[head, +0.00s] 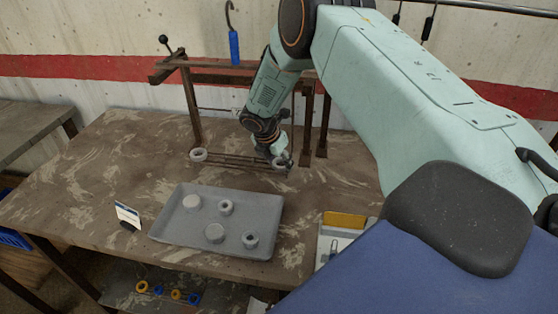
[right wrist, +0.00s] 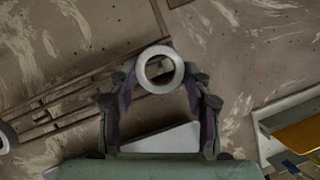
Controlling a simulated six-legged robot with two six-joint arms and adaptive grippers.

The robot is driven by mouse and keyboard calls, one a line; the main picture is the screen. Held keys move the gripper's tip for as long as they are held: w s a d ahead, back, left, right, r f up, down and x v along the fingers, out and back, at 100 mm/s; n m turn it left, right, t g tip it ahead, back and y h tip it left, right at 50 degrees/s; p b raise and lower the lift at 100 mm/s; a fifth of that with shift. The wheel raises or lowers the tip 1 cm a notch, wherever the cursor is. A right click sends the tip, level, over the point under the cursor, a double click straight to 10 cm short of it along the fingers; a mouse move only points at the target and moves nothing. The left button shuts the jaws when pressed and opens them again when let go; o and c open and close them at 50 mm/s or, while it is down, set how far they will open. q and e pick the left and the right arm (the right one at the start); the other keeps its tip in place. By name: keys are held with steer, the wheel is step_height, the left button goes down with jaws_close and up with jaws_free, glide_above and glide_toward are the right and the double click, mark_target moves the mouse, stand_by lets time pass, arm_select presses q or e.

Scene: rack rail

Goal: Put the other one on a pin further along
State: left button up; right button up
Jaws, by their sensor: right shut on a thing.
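In the head view a grey ring (head: 198,156) sits at the left end of a low dark rail (head: 238,161) on the table. A second grey ring (head: 280,163) is at the rail's right end, at the tip of my right gripper (head: 278,156). In the right wrist view this ring (right wrist: 160,89) is between the fingertips of the right gripper (right wrist: 160,84), which is shut on it. The left ring shows partly at that view's left edge (right wrist: 5,138). I cannot tell whether the held ring is around a pin. My left gripper is not in view.
A brown frame (head: 191,105) stands behind the rail. The table's left is clear.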

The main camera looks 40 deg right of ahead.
steer(key=o, duration=1.2)
steer(key=shift+o, duration=0.2)
steer(key=shift+r, duration=0.1)
steer(key=v, duration=1.1)
steer(key=shift+r, duration=0.4)
steer(key=shift+s+a, duration=0.1)
steer(key=shift+a, duration=0.1)
steer(key=shift+f, duration=0.1)
steer(key=x, duration=1.2)
steer(key=shift+r, duration=0.4)
